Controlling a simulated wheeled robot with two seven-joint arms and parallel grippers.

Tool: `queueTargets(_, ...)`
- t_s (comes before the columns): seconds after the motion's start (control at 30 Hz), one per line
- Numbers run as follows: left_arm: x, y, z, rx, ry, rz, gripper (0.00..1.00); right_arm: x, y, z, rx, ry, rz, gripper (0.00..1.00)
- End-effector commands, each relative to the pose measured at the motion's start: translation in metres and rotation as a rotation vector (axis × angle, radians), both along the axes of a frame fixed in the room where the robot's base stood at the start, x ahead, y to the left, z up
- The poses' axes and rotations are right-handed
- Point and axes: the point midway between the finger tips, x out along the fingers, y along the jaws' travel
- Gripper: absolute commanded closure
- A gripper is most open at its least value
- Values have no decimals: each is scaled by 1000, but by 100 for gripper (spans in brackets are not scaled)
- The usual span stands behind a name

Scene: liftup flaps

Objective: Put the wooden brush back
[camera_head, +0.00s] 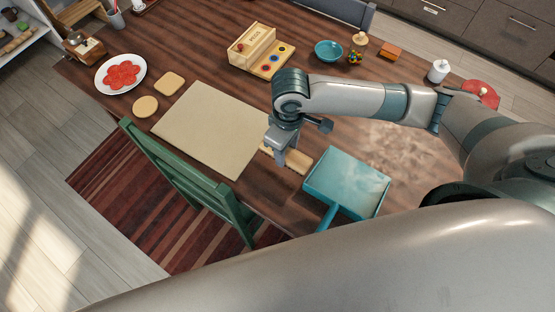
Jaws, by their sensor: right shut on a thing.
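The wooden brush (297,160) is a light-coloured, narrow piece near the table's front edge, between the beige mat and the teal dustpan. My right gripper (283,157) points down and is shut on the brush near its left end, hiding part of it. I cannot tell whether the brush touches the table. The teal dustpan (346,183) lies just to the right of the brush, its handle toward the front edge. My left gripper is not in view.
The beige mat (212,130) lies left of the gripper. A white plate with red slices (121,74), a wooden box (252,47), a teal bowl (328,51) and a white jar (438,71) stand farther back. A green chair (190,175) is at the front edge.

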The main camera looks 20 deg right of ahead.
Motion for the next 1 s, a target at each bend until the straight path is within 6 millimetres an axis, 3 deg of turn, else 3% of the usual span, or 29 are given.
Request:
queueTargets(0.1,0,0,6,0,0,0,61,-3,17,-8,0,1,0,81)
queueTargets(0.23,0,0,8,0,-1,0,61,-4,26,-15,-1,-1,0,81)
queueTargets(0.67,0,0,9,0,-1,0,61,-4,27,-20,-1,1,-1,81)
queueTargets(1.0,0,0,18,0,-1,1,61,-4,27,-54,-1,0,-1,81)
